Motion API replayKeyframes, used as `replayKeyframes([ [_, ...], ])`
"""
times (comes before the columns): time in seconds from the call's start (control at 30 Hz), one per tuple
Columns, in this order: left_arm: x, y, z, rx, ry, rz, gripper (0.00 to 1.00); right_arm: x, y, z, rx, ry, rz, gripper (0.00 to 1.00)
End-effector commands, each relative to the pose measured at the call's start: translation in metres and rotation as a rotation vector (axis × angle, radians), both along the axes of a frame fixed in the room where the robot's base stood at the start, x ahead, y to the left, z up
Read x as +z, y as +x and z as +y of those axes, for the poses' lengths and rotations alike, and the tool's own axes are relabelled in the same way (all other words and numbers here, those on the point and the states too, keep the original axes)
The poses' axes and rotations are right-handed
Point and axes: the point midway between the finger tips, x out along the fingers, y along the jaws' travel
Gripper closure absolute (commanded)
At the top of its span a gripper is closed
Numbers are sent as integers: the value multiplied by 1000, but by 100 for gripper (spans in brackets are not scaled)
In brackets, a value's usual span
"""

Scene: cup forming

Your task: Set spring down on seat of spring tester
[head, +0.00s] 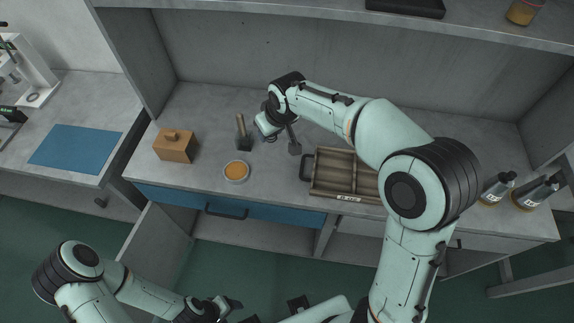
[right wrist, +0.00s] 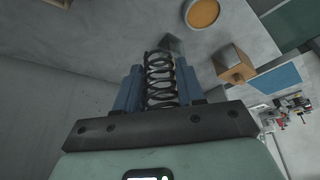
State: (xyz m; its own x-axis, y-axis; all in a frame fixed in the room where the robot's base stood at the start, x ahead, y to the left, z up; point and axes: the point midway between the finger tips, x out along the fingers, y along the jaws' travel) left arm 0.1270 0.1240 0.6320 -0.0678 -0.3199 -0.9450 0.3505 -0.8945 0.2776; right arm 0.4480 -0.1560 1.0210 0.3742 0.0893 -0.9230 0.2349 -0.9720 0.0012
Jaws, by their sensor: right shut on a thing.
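A dark coil spring (right wrist: 160,78) stands between the blue fingers of my right gripper (right wrist: 158,85), which is shut on it. In the head view my right gripper (head: 268,130) is above the back of the workbench; the spring is too small to make out there. A white-framed device (head: 28,68), perhaps the spring tester, stands at the far left on a side table, well away from the right gripper.
The bench holds a wooden block (head: 174,146), a tin of orange stuff (head: 236,172), a dark-headed tool (head: 243,134) and a divided wooden tray (head: 334,174). Bottles (head: 497,187) stand at right. A blue mat (head: 76,147) lies on the side table. A cabinet wall (head: 128,50) separates the two surfaces.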

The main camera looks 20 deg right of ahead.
Motion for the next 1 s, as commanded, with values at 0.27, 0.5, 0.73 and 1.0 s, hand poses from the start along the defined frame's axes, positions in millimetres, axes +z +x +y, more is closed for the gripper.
replayKeyframes([
  [0.27,-12,-8,0,0,0,9,36,-81,-2,-1,-1,-3,10,90],
  [0.5,-17,-11,0,0,0,12,36,-129,-1,-1,0,-2,5,90],
  [0.73,-18,-12,0,0,0,13,36,-144,-1,0,-1,0,3,90],
  [1.0,-23,-14,0,0,0,16,36,-181,-1,-1,-1,0,3,90],
])
